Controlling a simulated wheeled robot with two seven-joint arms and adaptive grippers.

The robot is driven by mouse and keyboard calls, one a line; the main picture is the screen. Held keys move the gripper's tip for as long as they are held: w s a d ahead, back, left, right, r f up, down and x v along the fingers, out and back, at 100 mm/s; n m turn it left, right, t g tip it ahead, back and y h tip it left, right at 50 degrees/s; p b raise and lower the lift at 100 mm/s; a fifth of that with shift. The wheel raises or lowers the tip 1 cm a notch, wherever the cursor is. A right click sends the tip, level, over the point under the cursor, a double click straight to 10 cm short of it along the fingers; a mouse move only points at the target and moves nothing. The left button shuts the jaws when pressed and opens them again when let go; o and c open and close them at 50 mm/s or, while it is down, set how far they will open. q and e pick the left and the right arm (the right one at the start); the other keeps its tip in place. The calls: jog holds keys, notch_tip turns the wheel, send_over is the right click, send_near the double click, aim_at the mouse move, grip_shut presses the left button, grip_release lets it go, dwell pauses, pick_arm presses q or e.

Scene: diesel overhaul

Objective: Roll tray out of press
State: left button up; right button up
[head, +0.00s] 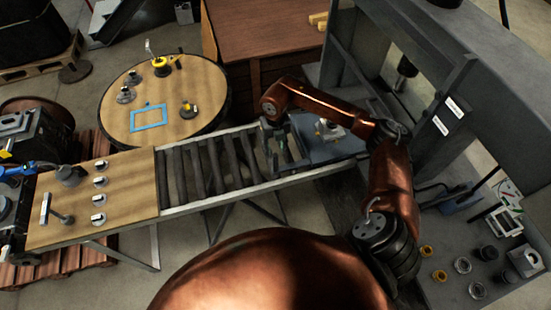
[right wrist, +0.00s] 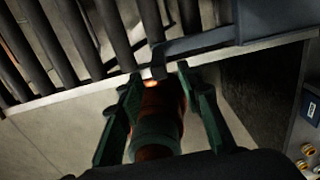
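The tray (head: 322,152) is a flat blue-grey plate at the right end of the roller track, partly inside the press (head: 438,110). A small metal part (head: 333,130) rests on it. My right arm covers some of its right side. In the right wrist view a dark bar handle (right wrist: 200,43) reaches left from the tray's edge (right wrist: 275,20). My right gripper (right wrist: 159,74) has green fingers, spread apart, with the handle's end between or just beyond the tips. I see no grip on it. My left gripper is not in view.
The roller track (head: 205,168) runs left, its rollers bare, to a wooden board (head: 128,190) with several metal parts. A round table (head: 180,115) stands behind it, beside a brown cabinet (head: 265,30). Loose rings and parts lie on a grey surface (head: 440,292) at lower right.

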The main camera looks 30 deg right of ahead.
aim_at(275, 159)
notch_tip(275, 159, down, 7)
jog(key=shift+a+p, duration=0.1)
jog(key=shift+p, duration=0.45)
jog(key=shift+c, duration=0.2)
grip_shut()
